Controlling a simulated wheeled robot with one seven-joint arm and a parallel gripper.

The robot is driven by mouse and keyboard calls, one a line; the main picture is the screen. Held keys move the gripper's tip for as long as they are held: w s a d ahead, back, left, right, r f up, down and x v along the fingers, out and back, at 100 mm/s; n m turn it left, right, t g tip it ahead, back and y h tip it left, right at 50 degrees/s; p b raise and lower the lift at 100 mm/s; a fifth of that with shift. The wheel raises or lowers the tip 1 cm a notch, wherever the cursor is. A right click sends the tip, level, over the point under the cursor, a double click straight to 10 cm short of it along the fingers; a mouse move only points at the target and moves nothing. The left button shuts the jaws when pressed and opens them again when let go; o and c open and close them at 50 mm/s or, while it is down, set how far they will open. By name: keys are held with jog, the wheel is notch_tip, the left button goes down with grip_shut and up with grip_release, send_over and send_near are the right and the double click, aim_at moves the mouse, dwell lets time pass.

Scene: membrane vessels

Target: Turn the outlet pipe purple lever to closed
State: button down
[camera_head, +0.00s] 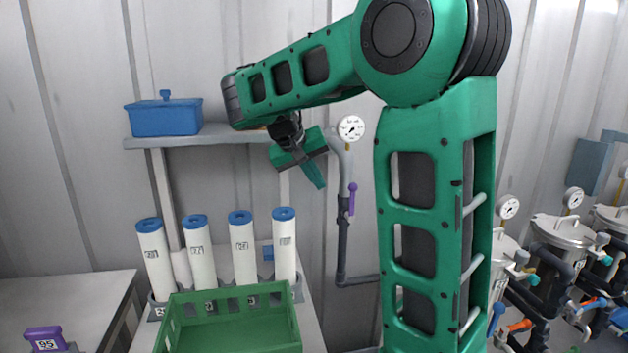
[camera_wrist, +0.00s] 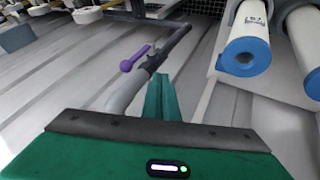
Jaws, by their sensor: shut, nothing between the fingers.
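The purple lever (camera_head: 352,200) sits on the grey outlet pipe (camera_head: 342,240) against the wall, below a round white gauge (camera_head: 351,128). It stands upright, roughly in line with the vertical pipe. In the wrist view the purple lever (camera_wrist: 134,58) lies beside the pipe (camera_wrist: 126,92), its rounded end toward the left. My gripper (camera_head: 319,184) is shut and empty, to the left of the lever and pipe in the head view. In the wrist view my gripper's fingers (camera_wrist: 161,82) are together, to the right of the lever. I see no contact with the lever.
White cylinders with blue caps (camera_head: 242,245) stand on a bench at left, behind a green crate (camera_head: 228,337). A shelf (camera_head: 205,137) holds a blue box (camera_head: 165,117). Metal vessels (camera_head: 562,240) with pipes and levers stand at right. A purple block (camera_head: 43,338) is at lower left.

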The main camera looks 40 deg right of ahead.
aim_at(352, 203)
jog(key=s+d+f, duration=0.1)
jog(key=d+f, duration=0.4)
jog(key=d, duration=0.3)
jog(key=shift+f, duration=0.2)
jog(key=shift+r, duration=0.1)
